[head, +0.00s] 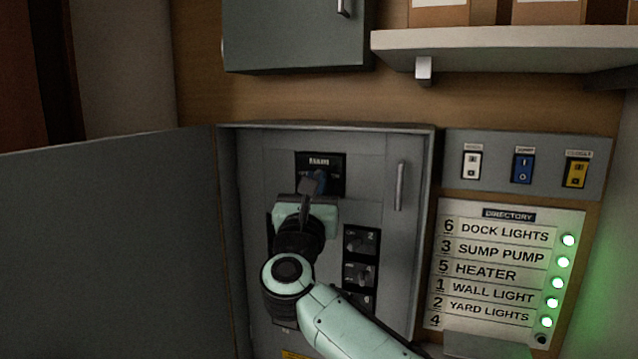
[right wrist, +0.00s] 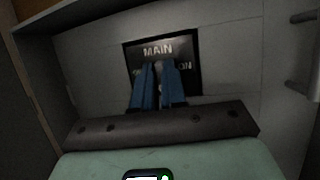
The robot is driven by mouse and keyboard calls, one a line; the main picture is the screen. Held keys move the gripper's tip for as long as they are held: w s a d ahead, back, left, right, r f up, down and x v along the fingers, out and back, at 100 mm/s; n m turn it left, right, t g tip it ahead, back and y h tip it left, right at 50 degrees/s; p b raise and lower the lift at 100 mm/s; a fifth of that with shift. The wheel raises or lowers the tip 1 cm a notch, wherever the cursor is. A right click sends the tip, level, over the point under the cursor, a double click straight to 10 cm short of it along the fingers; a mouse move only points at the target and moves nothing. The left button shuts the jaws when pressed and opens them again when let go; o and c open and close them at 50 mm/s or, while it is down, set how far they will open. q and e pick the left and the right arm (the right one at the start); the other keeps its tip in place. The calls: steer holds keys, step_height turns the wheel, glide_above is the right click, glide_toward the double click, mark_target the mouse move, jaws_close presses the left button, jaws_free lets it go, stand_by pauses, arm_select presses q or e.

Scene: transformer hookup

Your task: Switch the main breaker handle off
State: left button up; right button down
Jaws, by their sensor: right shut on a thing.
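The MAIN breaker plate (head: 331,163) is a black panel at the top of the open grey cabinet. It also shows in the right wrist view (right wrist: 158,50), with ON lettering at its right side. My right gripper (head: 314,182) is at the front of this plate, below the word MAIN. In the right wrist view its two blue-looking fingers (right wrist: 158,72) reach up onto the plate, close together. It is shut on the main breaker handle, which is mostly hidden by the fingers, so its exact position is unclear. My left gripper is not in view.
The cabinet door (head: 110,235) stands open to the left. Small breakers (head: 360,241) sit below, partly behind my arm. A vertical bar handle (head: 400,186) is to the right. Beyond it are three coloured switches (head: 522,168) and a directory (head: 500,265) with several lit green lamps.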

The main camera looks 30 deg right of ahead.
mark_target(318, 167)
steer(key=shift+w+a+m+g+h+p, duration=0.25)
steer(key=shift+m+g+h, duration=0.15)
steer(key=shift+g+h, duration=0.2)
steer(key=shift+w+a+m+g+h+p, duration=0.2)
steer(key=shift+m+g+h, duration=0.2)
steer(key=shift+g+h, duration=0.15)
steer(key=m+g+h, duration=0.1)
steer(key=m+g+h+p, duration=0.1)
steer(key=g, duration=0.1)
steer(key=w+g+h+p, duration=0.1)
steer(key=shift+a+r+m, duration=0.15)
steer(key=shift+a+m, duration=0.2)
steer(key=shift+m, duration=0.05)
arm_select(q)
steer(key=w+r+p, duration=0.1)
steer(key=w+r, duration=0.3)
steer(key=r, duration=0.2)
steer(key=shift+p, duration=0.4)
arm_select(e)
steer(key=shift+w+a+m+g+h, duration=0.15)
steer(key=shift+m+g+h, duration=0.35)
steer(key=shift+g, duration=0.35)
steer(key=shift+w+d+m+g+h, duration=0.1)
steer(key=shift+m+g+h, duration=0.35)
steer(key=shift+g, duration=0.35)
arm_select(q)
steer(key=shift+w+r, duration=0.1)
arm_select(e)
steer(key=c, duration=1.2)
jaws_free()
